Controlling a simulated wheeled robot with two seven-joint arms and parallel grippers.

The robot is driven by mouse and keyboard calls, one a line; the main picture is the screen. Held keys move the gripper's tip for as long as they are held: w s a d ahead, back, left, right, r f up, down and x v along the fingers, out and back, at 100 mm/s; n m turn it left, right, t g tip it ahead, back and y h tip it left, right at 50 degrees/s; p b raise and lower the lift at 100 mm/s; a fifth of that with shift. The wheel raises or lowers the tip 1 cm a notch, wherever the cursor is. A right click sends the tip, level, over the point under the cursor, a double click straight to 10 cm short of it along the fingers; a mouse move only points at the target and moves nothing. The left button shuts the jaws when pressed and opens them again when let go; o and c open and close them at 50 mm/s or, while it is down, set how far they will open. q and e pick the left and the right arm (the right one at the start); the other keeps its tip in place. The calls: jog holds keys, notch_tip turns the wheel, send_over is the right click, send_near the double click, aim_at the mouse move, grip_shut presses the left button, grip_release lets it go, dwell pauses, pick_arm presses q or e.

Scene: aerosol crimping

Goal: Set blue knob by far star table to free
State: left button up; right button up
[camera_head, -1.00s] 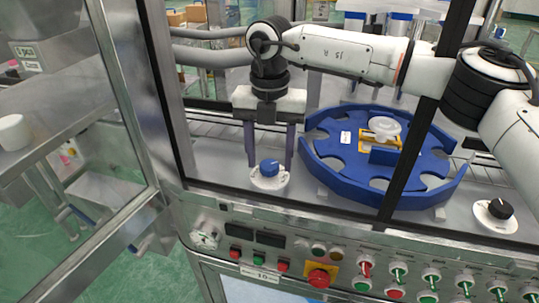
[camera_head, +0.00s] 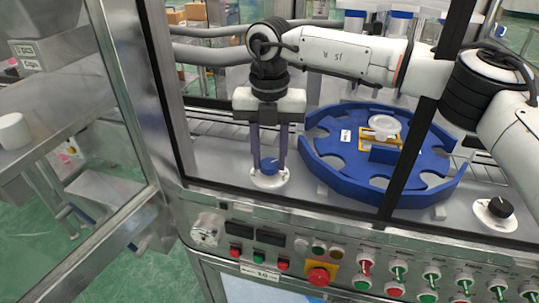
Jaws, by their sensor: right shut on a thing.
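The blue knob (camera_head: 269,166) sits on a round white dial plate (camera_head: 268,180) on the machine deck, left of the blue star table (camera_head: 345,183). My right gripper (camera_head: 269,163) points straight down over it. Its two long dark fingers are closed in on the knob from the left and right. The knob's pointer direction and the plate's markings are too small to read. My left gripper is not in view.
A black knob (camera_head: 500,207) on a white plate stands at the right of the deck. A dark frame post (camera_head: 405,160) stands before the star table. A control panel with a red emergency button (camera_head: 319,275) and several switches runs along the front. A glass door stands open at left.

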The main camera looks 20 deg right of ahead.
aim_at(269, 163)
jog(key=n, duration=0.8)
jog(key=shift+n, duration=0.3)
jog(key=n, duration=0.4)
jog(key=shift+n+p, duration=0.35)
jog(key=shift+n, duration=1.75)
jog(key=o, duration=1)
jog(key=shift+o, duration=0.2)
notch_tip(269, 163, up, 10)
jog(key=shift+r+b, duration=0.2)
jog(key=shift+b, duration=0.2)
